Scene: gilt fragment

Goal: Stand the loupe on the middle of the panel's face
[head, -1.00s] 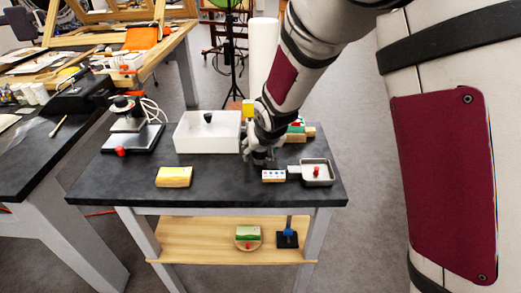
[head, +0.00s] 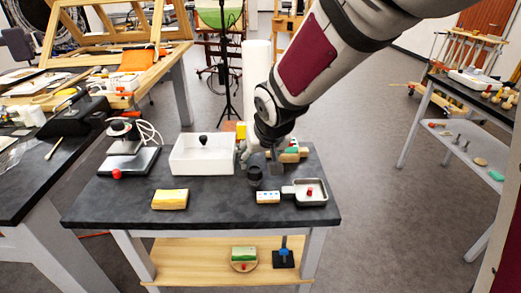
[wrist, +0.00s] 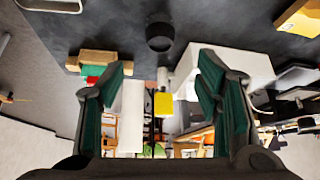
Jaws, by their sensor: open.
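The loupe (head: 255,176), a small black cylinder, stands upright on the dark tabletop, right of centre. In the wrist view it shows as a dark round piece (wrist: 159,37), beyond my fingertips and between their lines. My gripper (head: 262,157) is behind and slightly above the loupe, apart from it. Its two green-padded fingers (wrist: 160,82) are spread wide with nothing between them. The gold-faced block (head: 170,199), apparently the panel, lies flat near the front left of the table. Part of it shows at the wrist view's upper right (wrist: 299,18).
A white open box (head: 203,158) stands behind the panel. Wooden blocks (head: 294,155) are behind my gripper. The tabletop between panel and loupe is clear.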

